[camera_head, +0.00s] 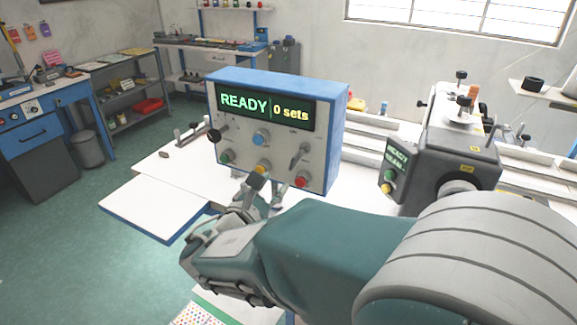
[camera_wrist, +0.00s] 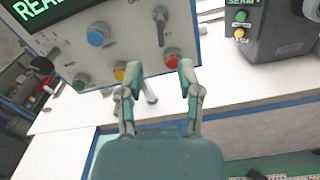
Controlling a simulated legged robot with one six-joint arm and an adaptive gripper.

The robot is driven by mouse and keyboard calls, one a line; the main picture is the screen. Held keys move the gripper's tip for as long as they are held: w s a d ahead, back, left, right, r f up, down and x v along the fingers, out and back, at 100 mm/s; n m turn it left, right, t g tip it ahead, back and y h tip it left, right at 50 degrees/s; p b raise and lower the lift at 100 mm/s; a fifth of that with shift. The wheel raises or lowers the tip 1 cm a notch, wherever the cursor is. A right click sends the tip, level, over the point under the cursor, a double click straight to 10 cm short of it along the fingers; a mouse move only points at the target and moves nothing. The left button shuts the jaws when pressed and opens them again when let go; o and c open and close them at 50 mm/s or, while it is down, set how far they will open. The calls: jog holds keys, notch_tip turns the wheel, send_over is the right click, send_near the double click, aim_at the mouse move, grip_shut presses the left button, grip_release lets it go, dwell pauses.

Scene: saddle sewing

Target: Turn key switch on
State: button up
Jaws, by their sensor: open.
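A blue and white control box (camera_head: 334,130) stands on the white table, its display (camera_head: 265,105) reading "READY" and "0 sets". A grey lever-like key switch (camera_head: 300,155) sits on the right part of its panel, above a red button (camera_head: 301,180). In the wrist view the key switch (camera_wrist: 160,24) is upright in the picture, above the gap between my fingers. My gripper (camera_wrist: 159,75) is open and empty, just in front of the panel's lower edge. In the head view my gripper (camera_head: 267,190) partly covers the area below the yellow button (camera_head: 262,166).
A blue knob (camera_head: 260,138), a green button (camera_head: 227,157) and a black knob (camera_head: 214,136) share the panel. A dark grey machine (camera_head: 462,145) with its own small screen stands to the right. The white tabletop (camera_head: 150,205) is mostly clear left of the box.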

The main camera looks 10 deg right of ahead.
aim_at(291, 163)
jog(key=x, duration=0.9)
grip_shut()
